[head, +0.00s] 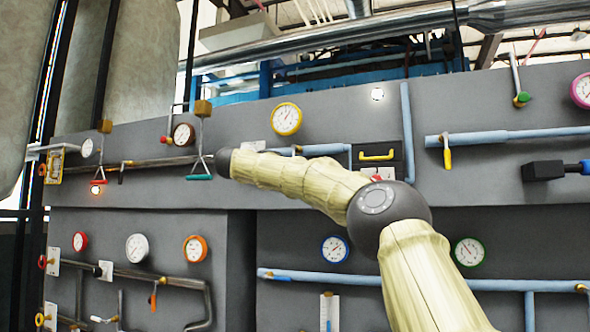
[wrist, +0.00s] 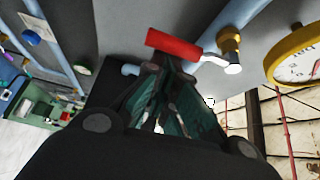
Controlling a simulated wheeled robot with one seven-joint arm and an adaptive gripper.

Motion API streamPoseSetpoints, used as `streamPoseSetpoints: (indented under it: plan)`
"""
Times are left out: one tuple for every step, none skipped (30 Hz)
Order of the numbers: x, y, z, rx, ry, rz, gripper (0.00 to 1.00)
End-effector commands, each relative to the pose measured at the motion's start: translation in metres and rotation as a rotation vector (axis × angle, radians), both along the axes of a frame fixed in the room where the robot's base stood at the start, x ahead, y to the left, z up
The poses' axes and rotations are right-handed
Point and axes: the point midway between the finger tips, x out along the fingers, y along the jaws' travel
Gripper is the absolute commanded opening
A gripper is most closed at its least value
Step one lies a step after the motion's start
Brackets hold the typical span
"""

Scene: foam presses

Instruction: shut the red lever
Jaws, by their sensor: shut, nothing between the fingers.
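The red lever (wrist: 174,45) shows in the wrist view as a red grip on a bent white stem, joined to a brass fitting (wrist: 230,40) on a blue pipe (wrist: 246,12). The red grip lies slanted across the picture, just past my fingertips. My gripper (wrist: 168,72) is shut and empty, its tips close below the grip. I cannot tell whether they touch it. In the head view my arm crosses the middle of the wall, and my gripper and this lever cannot be made out there.
A yellow-rimmed gauge (head: 286,119) is above my arm; a yellow-rimmed gauge also shows in the wrist view (wrist: 300,60). A dark panel with a yellow handle (head: 377,155) is right of the arm. A teal handle (head: 199,177) hangs left of it. Pipes (head: 510,136) project from the grey wall.

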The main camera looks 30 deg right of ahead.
Motion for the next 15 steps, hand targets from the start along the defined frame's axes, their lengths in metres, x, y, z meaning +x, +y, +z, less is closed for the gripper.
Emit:
streamPoseSetpoints:
  plan:
    - [-0.002, -0.001, -0.001, 0.000, -0.001, 0.000, 0.00]
    - [-0.003, -0.002, -0.001, 0.000, -0.001, 0.000, 0.00]
    - [-0.005, -0.004, -0.002, 0.000, -0.001, 0.000, 0.00]
    - [-0.007, -0.005, -0.002, 0.000, -0.001, 0.000, 0.00]
    - [-0.009, -0.006, -0.002, 0.000, -0.001, 0.000, 0.00]
    - [-0.011, -0.008, -0.003, 0.001, -0.001, 0.000, 0.00]
    - [-0.014, -0.010, -0.003, 0.001, -0.001, 0.000, 0.00]
    - [-0.017, -0.012, -0.003, 0.001, -0.002, 0.001, 0.00]
    - [-0.021, -0.014, -0.003, 0.001, -0.002, 0.001, 0.00]
    - [-0.023, -0.016, -0.003, 0.001, -0.002, 0.002, 0.00]
    - [-0.024, -0.012, -0.003, -0.001, -0.001, 0.004, 0.00]
    - [-0.024, -0.002, -0.002, -0.002, -0.001, 0.004, 0.00]
    - [-0.025, 0.004, -0.002, -0.002, -0.001, 0.004, 0.00]
    - [-0.025, 0.011, -0.002, -0.002, -0.002, 0.005, 0.00]
    - [-0.025, 0.020, -0.002, -0.002, -0.002, 0.007, 0.00]
